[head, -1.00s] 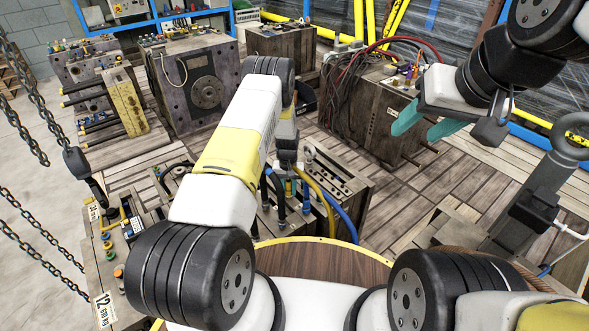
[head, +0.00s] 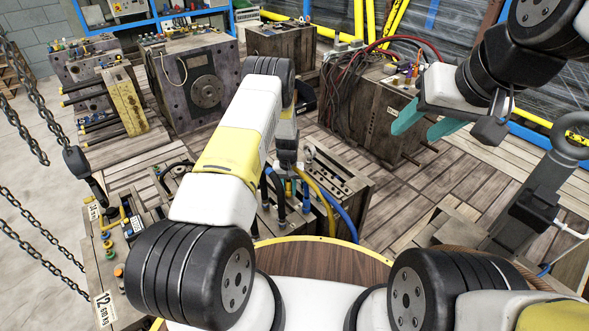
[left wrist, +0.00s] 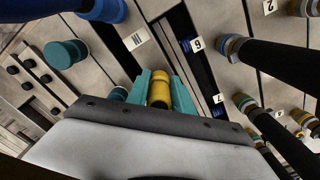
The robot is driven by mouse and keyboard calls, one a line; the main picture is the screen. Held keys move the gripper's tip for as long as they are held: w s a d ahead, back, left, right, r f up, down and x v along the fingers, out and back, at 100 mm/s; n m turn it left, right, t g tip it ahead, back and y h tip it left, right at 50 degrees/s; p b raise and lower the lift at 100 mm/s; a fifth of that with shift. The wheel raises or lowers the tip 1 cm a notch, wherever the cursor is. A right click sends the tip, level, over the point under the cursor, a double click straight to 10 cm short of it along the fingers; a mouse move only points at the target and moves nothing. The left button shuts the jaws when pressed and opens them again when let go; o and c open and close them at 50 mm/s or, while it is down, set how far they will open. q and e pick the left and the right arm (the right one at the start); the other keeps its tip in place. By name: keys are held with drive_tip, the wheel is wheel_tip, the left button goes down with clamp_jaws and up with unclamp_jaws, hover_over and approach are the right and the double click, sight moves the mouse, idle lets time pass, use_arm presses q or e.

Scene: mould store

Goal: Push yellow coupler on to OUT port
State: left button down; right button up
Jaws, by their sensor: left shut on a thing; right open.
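My left gripper (left wrist: 160,92) is shut on the yellow coupler (left wrist: 160,88), with one teal finger on each side of it. The coupler's far end points to the mould face, close to a dark slot. I cannot see whether it touches a port. No OUT label is readable; a white label beside the fingers seems to read IN. In the head view my left gripper (head: 288,184) is low among hoses at the central mould, largely hidden by my own arm. My right gripper (head: 425,124) is open and empty, in the air at the right.
In the left wrist view, black hoses (left wrist: 255,60) rise at the right by numbered labels, and a teal fitting (left wrist: 66,53) stands at the left. A blue hose (head: 342,217) runs close to my left gripper. Hanging chains (head: 40,112) are at the far left.

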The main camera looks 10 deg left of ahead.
use_arm(q)
drive_tip(key=c, duration=1)
unclamp_jaws()
drive_tip(key=shift+c, duration=0.2)
wheel_tip(320, 180, up, 8)
drive_tip(key=shift+f, duration=0.2)
drive_tip(key=shift+r, duration=0.1)
